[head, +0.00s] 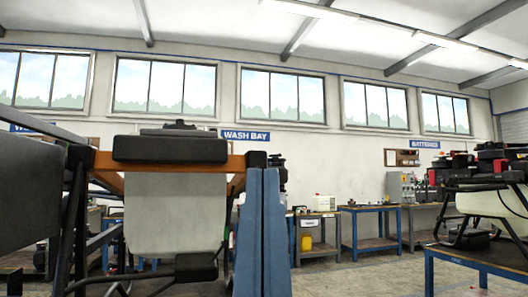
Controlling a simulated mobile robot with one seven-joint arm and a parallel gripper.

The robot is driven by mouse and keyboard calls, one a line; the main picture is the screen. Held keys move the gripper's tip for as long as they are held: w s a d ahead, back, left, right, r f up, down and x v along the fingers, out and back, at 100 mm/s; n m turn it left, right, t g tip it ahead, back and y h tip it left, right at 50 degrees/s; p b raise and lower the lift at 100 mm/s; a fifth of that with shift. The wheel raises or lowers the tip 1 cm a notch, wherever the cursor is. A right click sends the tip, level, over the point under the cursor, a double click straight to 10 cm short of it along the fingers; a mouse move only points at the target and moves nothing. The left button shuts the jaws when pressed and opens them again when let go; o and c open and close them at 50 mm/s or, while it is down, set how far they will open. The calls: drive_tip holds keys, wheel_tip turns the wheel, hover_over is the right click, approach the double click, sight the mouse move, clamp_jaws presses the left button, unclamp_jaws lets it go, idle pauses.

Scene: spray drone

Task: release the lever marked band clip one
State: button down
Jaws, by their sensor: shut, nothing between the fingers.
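A spray drone stands close in front of me, left of centre in the head view. I see its black top block (170,149), its orange frame (135,165) and a pale tank (173,213) below. A black box-shaped part (196,267) sits under the tank. I cannot make out a lever or any marking that reads band clip one. My gripper is not in view.
A large dark panel (28,192) fills the left edge. A tall blue upright (262,235) stands right of the tank. Another drone (492,190) sits on a blue-framed table (470,258) at right. Blue benches (369,209) line the back wall. Open floor (365,275) shows between.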

wheel_tip(320, 180, up, 33)
drive_tip(key=p, duration=3)
